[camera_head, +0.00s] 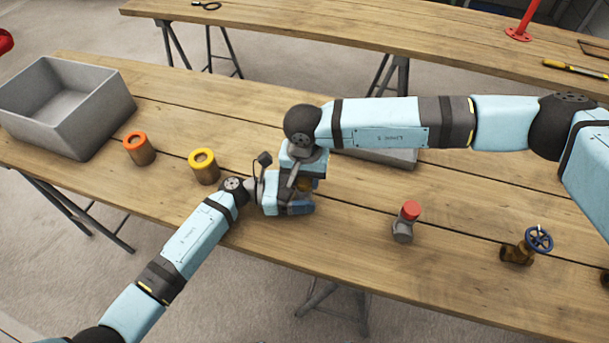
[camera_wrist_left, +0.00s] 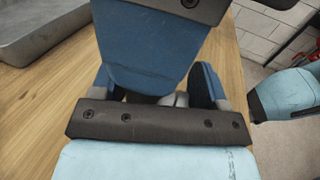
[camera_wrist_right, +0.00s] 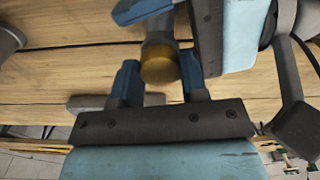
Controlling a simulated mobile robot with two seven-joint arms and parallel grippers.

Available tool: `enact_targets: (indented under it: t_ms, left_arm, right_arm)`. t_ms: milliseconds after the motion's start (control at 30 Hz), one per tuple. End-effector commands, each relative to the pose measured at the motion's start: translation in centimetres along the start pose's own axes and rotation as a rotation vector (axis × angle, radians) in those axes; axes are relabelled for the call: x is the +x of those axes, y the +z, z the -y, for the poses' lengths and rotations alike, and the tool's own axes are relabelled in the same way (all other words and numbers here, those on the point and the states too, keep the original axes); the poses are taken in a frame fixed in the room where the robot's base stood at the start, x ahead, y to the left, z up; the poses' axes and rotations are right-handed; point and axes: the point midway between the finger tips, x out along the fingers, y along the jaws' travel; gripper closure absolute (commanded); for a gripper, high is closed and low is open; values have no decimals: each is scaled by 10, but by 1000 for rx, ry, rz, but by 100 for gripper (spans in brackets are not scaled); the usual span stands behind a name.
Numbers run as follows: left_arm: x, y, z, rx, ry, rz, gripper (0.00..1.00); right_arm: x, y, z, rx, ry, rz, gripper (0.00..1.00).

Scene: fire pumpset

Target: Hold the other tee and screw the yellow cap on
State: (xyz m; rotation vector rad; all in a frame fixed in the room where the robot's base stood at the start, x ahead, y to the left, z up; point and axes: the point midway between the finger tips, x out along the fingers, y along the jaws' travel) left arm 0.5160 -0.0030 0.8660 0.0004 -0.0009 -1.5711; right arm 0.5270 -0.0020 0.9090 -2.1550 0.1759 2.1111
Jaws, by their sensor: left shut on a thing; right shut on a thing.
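The yellow cap (camera_wrist_right: 159,66) shows brass-gold between the fingers of my right gripper (camera_wrist_right: 160,80), which is shut on it. A grey tee (camera_wrist_right: 158,36) is directly beyond the cap, in line with it. My left gripper (camera_head: 298,203) is shut on this tee. In the left wrist view, only a small grey piece of the tee (camera_wrist_left: 181,99) shows, because my right gripper covers most of it. How far the cap is threaded cannot be seen. Another grey tee (camera_head: 403,231) with a red cap (camera_head: 410,209) stands upright to the right on the table.
A yellow-ringed cylinder (camera_head: 204,169) and an orange-ringed cylinder (camera_head: 139,150) stand left of my grippers. A grey crate (camera_head: 98,113) is at the far left. A grey tray (camera_head: 395,158) lies behind my right arm. A valve with a blue handwheel (camera_head: 539,239) stands right.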

Motion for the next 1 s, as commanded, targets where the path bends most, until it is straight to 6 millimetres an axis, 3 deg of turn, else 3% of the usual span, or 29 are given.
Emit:
enact_targets:
  t_ms: [300,333,433,867,1000]
  left_arm:
    - [-1,-3,1,-3,1,-4,98]
    - [-1,-3,1,-3,1,-4,98]
    - [-1,-3,1,-3,1,-4,98]
    - [1,-2,1,-2,-2,-3,98]
    - [1,-2,2,-2,-2,-3,98]
  right_arm:
    - [0,0,-1,46,1,0,88]
    - [0,0,-1,45,1,0,55]
    - [0,0,0,45,1,0,34]
    - [0,0,1,42,-3,0,34]
    - [-10,0,2,41,-6,-1,34]
